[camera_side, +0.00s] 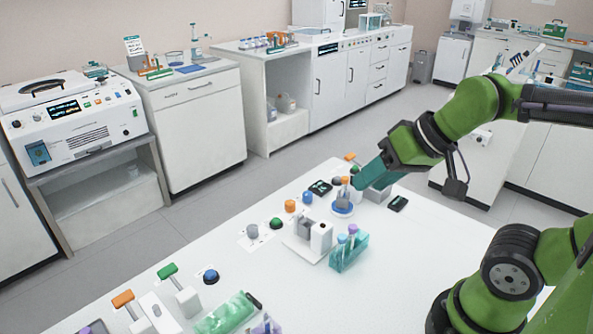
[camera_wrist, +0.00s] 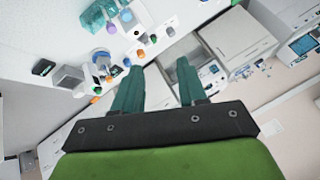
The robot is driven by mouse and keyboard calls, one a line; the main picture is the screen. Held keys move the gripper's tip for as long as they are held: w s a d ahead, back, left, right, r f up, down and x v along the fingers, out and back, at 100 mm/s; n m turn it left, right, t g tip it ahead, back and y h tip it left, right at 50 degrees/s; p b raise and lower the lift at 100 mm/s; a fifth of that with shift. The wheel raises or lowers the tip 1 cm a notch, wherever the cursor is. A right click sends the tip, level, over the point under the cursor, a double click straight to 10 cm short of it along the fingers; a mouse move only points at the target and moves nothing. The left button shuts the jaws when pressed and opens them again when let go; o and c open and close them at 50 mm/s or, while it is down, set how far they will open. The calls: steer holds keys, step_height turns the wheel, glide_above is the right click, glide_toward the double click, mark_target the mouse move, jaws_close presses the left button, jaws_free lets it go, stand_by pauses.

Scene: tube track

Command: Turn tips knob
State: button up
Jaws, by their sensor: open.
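My gripper (camera_side: 360,182) is over the far end of the white table, with its teal fingers angled down to the left. In the wrist view its two fingers (camera_wrist: 159,66) are apart with nothing between them. A grey knob on a round white and blue base (camera_side: 343,208) stands just below the fingertips in the side view; I cannot tell whether they touch it. Other knobs stand nearby: an orange one (camera_side: 290,205), a green one (camera_side: 276,223) and a grey one (camera_side: 252,231). No label is legible, so I cannot tell which is the tips knob.
A teal tube rack (camera_side: 349,251) with capped tubes stands beside a white-and-grey block (camera_side: 308,235). A black block (camera_side: 398,203) lies near the right edge. Green (camera_side: 168,271) and orange (camera_side: 122,299) handles stand at the near left. The table's front right is clear.

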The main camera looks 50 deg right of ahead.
steer(key=shift+o, duration=1.4)
steer(key=shift+a+f, duration=0.15)
steer(key=shift+f, duration=0.2)
steer(key=n+g+h, duration=0.2)
steer(key=n+g, duration=0.5)
glide_above(253, 227)
steer(key=shift+f, duration=3.55)
step_height(253, 227, down, 16)
steer(key=shift+f, duration=0.1)
